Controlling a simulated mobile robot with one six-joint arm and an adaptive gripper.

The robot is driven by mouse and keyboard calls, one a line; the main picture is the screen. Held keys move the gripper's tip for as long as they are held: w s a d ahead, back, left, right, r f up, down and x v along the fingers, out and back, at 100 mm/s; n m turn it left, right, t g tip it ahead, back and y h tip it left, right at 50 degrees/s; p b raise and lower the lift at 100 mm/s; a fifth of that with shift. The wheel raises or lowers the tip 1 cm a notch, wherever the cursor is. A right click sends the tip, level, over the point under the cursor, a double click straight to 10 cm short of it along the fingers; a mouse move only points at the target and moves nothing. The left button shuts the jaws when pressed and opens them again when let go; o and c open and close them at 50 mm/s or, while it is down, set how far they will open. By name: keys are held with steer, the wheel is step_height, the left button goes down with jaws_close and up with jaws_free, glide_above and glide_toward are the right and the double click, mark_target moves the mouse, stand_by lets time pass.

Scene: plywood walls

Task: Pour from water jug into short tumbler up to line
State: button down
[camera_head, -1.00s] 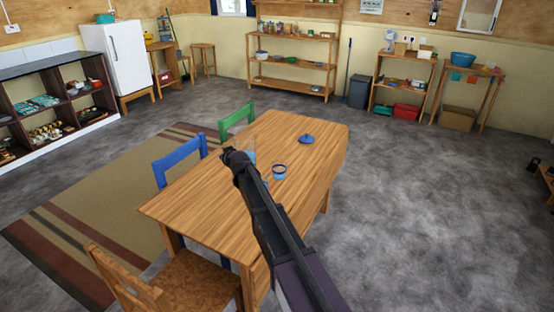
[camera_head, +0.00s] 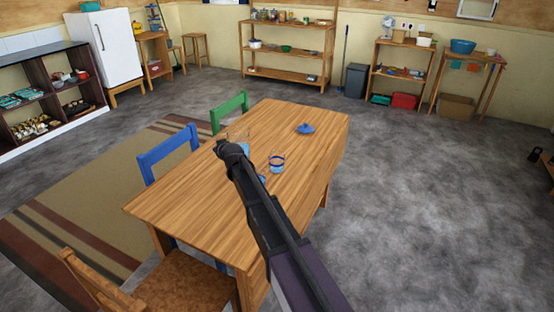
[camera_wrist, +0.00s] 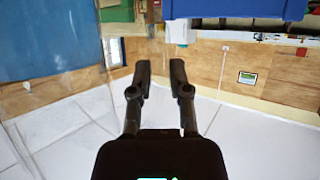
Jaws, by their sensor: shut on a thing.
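The water jug (camera_head: 239,135) is a clear vessel, faint in the head view behind my gripper (camera_head: 226,148). In the wrist view its clear wall and blue water (camera_wrist: 45,40) fill the left side. My gripper's fingers (camera_wrist: 158,68) are shut on it; the exact grip is hard to see. The short tumbler (camera_head: 277,162) stands upright on the table, right of my gripper. Whether water is flowing cannot be told.
The wooden table (camera_head: 200,195) has free room on its front left. A blue lid-like thing (camera_head: 305,128) lies near its far right. A small blue thing (camera_head: 262,178) is mostly hidden by my arm. Blue (camera_head: 168,150) and green (camera_head: 229,110) chairs stand along the left side.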

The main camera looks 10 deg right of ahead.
steer(key=shift+w+f+b, duration=0.2)
steer(key=shift+f+b, duration=1.6)
steer(key=shift+f, duration=0.2)
steer(key=shift+w+f+b, duration=0.2)
steer(key=shift+f+b, duration=1.6)
steer(key=shift+f, duration=0.2)
steer(key=shift+r, duration=0.15)
steer(key=shift+d+r+m+y+p, duration=0.25)
steer(key=shift+r+m+y+p, duration=0.05)
steer(key=shift+r+p, duration=0.2)
steer(key=shift+d+r+m+y+p, duration=0.2)
steer(key=shift+r+m+y+p, duration=0.15)
steer(key=shift+r, duration=0.15)
steer(key=shift+w+d+r+m+y+p, duration=0.15)
steer(key=shift+d+r+m+y+p, duration=0.25)
steer(key=shift+d+r+m, duration=0.35)
steer(key=shift+w+d+r+m+t+y, duration=0.1)
steer(key=shift+d+r+m+t+y, duration=0.2)
steer(key=shift+d+r+m+y, duration=0.3)
steer(key=shift+w+d+r+m+y, duration=0.15)
steer(key=shift+d+r+m+y, duration=0.2)
steer(key=shift+d, duration=0.4)
steer(key=shift+d+r+m+t+y, duration=0.3)
steer(key=shift+d+r+m, duration=0.35)
steer(key=shift+m, duration=0.1)
